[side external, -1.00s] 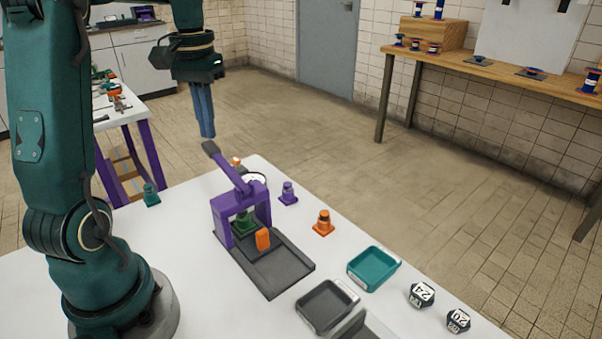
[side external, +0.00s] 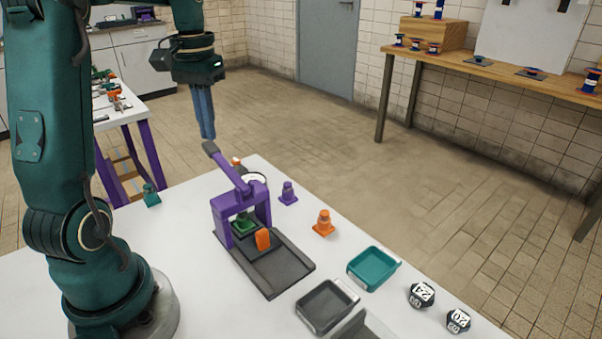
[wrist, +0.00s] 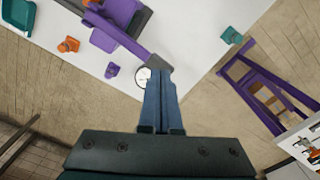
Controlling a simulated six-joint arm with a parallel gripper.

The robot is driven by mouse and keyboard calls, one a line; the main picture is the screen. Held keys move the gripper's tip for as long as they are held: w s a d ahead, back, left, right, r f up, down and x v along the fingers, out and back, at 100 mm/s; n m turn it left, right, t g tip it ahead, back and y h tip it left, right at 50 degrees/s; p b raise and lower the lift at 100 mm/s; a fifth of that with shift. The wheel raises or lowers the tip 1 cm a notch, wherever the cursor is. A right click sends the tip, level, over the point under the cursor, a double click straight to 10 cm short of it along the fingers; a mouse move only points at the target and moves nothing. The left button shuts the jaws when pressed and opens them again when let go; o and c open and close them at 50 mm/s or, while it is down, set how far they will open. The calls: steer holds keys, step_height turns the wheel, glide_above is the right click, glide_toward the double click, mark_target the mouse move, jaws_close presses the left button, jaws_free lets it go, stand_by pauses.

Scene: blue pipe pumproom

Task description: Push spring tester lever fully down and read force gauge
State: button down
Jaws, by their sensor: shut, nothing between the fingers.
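The purple spring tester (side external: 222,226) stands on the white table with a dark base plate in front. Its purple lever (side external: 232,172) slants up toward a grey handle end (side external: 211,148). A green piece (side external: 243,225) sits inside the frame, and an orange block (side external: 262,239) is on the base. The round white gauge (wrist: 142,77) shows beside the lever in the wrist view; its reading is too small to tell. My gripper (side external: 208,137) points down, shut and empty, just above the handle end in the side view. In the wrist view its fingertips overlap the grey handle end (wrist: 159,62); contact cannot be told.
Purple (side external: 288,193), orange (side external: 323,223) and teal (side external: 151,194) small pieces stand around the tester. A teal tray (side external: 373,267), a dark tray (side external: 327,306) and two numbered dark blocks (side external: 421,294) lie at the front right. A wooden bench (side external: 500,72) stands behind.

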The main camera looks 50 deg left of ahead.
mark_target(210, 145)
steer(key=shift+f, duration=3.55)
steer(key=shift+r, duration=6)
